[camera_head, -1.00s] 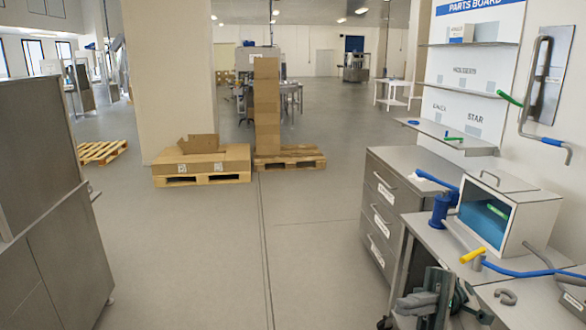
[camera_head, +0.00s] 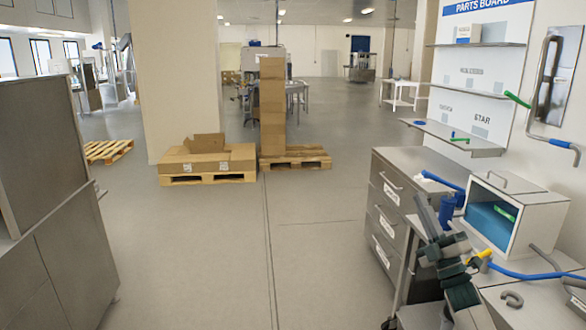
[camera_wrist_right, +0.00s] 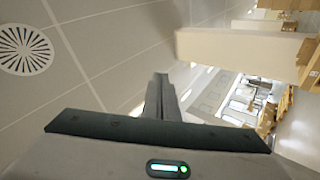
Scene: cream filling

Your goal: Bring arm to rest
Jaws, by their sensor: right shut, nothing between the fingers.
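My right gripper (camera_head: 428,216) is raised in front of the drawer cabinet and the workbench in the head view. Its fingers point up and lie together, with nothing between them. In the right wrist view the shut fingers (camera_wrist_right: 161,98) stand out against the ceiling and the hall. My right arm hides part of the bench's near left edge. My left gripper is not in view.
A grey drawer cabinet (camera_head: 385,216) stands right of centre. On the bench are a white box (camera_head: 540,228) with a blue inside, a blue tool (camera_head: 447,210) and a grey hook (camera_head: 512,299). Cardboard boxes on pallets (camera_head: 207,180) stand farther off. The middle floor is clear.

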